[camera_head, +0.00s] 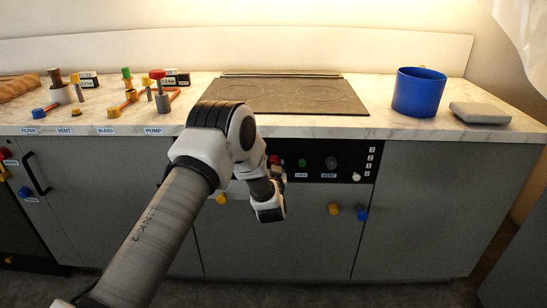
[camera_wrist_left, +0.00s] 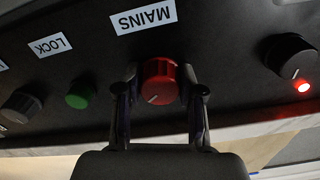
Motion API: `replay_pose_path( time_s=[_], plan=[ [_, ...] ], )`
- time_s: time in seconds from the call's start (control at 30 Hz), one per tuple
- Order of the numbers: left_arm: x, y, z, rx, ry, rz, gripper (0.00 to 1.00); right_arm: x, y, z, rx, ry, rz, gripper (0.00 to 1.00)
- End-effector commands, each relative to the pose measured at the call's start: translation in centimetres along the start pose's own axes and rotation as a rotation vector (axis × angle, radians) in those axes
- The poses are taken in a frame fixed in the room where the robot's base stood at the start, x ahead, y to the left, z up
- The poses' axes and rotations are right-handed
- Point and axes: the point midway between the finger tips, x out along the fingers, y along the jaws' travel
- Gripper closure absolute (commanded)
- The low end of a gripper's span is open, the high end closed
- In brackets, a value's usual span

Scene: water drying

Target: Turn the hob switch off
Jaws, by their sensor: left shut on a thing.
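My left gripper (camera_wrist_left: 160,90) has its two fingers on either side of a red knob (camera_wrist_left: 158,82) under the MAINS label (camera_wrist_left: 143,17) in the upside-down left wrist view. It is shut on this knob. The knob has a pale pointer line. In the head view the red knob (camera_head: 274,160) shows beside my left arm, at the black control panel (camera_head: 342,148) below the hob (camera_head: 285,94). A black knob (camera_wrist_left: 291,55) with a lit red light (camera_wrist_left: 303,87) sits to the right in the wrist view. No label reading hob is visible. My right gripper is out of view.
A green knob (camera_wrist_left: 80,95) beside a LOCK label and a dark knob (camera_wrist_left: 20,106) are left of the red one in the wrist view. A blue pot (camera_head: 418,92) and grey slab (camera_head: 480,112) stand on the counter. Coloured valves stand at the left.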

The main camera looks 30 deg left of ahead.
Motion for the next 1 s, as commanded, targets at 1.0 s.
replay_pose_path(
  time_s=[1.0],
  plan=[
    [0.0, 0.0, -0.1, 0.64, 0.001, 0.0, 0.97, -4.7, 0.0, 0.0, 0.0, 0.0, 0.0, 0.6]
  ],
)
